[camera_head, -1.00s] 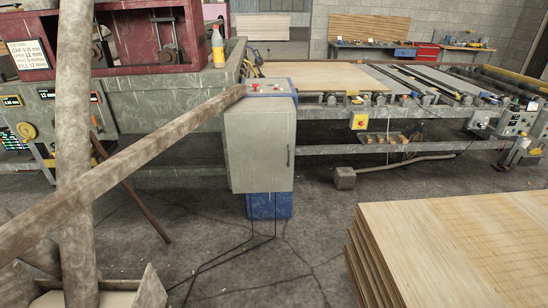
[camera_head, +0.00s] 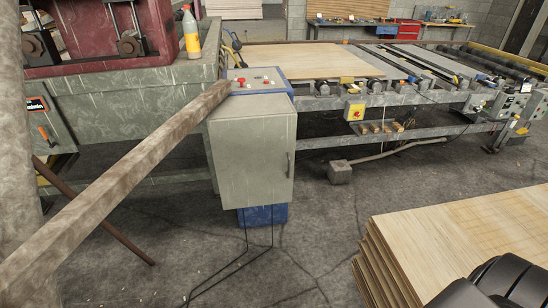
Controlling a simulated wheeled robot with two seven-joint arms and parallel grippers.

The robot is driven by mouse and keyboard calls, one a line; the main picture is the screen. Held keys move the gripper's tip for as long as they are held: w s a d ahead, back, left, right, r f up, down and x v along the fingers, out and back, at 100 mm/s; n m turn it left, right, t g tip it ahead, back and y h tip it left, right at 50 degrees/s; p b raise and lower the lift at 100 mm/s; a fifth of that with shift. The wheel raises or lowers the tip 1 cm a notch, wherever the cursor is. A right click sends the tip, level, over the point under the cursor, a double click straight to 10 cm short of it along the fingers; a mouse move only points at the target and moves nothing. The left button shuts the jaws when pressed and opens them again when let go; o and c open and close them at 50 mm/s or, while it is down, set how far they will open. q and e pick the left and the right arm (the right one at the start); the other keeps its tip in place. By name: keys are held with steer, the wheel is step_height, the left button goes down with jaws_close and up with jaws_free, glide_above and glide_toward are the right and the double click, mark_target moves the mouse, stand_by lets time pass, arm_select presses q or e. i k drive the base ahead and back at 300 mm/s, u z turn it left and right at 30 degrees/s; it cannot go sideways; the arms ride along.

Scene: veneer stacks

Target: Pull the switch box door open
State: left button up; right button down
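The switch box (camera_head: 215,165) is a grey-green cabinet on a blue base (camera_head: 262,216), below a control panel (camera_head: 258,80) with red buttons. Its door (camera_head: 250,165) faces me and looks closed. A black ribbed part, which looks like mine, shows at the bottom right corner, well away from the door. No fingertips of either gripper can be made out.
A long wooden beam (camera_head: 120,185) slants from the lower left up to the box top. A veneer stack (camera_head: 450,235) stands at the front right. A grey block (camera_head: 340,172) lies right of the box. Bare floor (camera_head: 320,235) lies between box and stack.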

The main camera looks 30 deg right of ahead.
mark_target(255, 156)
steer(key=z, duration=0.3)
steer(key=i, duration=0.8)
steer(key=z, duration=1)
steer(key=i, duration=0.45)
steer(key=z, duration=0.35)
